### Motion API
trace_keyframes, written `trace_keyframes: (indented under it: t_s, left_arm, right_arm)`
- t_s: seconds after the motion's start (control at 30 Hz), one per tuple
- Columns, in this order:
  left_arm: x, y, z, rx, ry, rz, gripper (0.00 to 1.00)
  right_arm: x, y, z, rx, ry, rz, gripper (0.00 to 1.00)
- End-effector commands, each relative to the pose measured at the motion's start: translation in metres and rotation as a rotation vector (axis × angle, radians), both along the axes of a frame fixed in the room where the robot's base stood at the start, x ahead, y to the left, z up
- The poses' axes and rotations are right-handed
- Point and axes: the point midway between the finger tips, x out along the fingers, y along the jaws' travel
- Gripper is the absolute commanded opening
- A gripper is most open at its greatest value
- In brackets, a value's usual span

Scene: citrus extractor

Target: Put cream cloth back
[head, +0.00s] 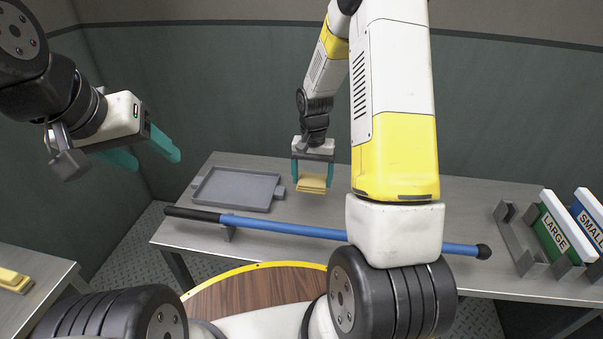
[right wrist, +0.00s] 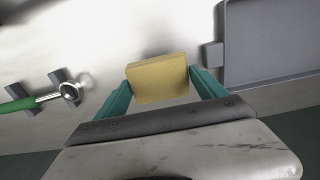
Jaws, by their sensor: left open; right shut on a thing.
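The cream cloth (head: 312,184) is a folded, pale yellow pad over the back of the metal table (head: 330,213), just right of the grey tray. My right gripper (head: 313,172) points down with its teal fingers shut on the cloth's two sides. In the right wrist view the cloth (right wrist: 158,78) sits between the fingertips of my right gripper (right wrist: 160,84). I cannot tell whether it touches the tabletop. My left gripper (head: 150,153) is open and empty in the air at the left, away from the cloth.
The grey tray (head: 237,207) lies left of the cloth. A blue rod (head: 285,230) with black ends crosses the table's front. LARGE (head: 552,234) and SMALL (head: 590,222) plates stand in a rack at right. Another yellow pad (head: 14,280) lies on the left table. A green-handled tool (right wrist: 20,104) rests on brackets.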

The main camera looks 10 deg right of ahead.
Motion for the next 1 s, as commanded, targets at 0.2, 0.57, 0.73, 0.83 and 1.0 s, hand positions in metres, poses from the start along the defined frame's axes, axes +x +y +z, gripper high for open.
trace_keyframes:
  t_s: [0.2,0.57,0.73,0.83,1.0]
  left_arm:
    - [0.0,0.0,0.0,0.0,0.0,0.0,0.58]
    - [0.0,0.0,0.0,0.0,0.0,0.0,0.58]
    - [0.0,0.0,0.0,0.0,0.0,0.0,0.58]
    - [0.0,0.0,0.0,0.0,0.0,0.0,0.58]
    - [0.0,0.0,0.0,0.0,0.0,0.0,0.58]
  right_arm:
    - [-0.001,0.0,-0.034,0.001,0.004,0.0,0.43]
    - [0.0,0.0,-0.046,0.0,0.0,0.0,0.43]
    - [0.0,0.0,-0.049,0.0,0.001,0.0,0.43]
    - [0.0,0.0,-0.051,0.0,0.0,0.0,0.85]
    - [0.0,0.0,-0.051,0.0,0.0,0.0,1.0]
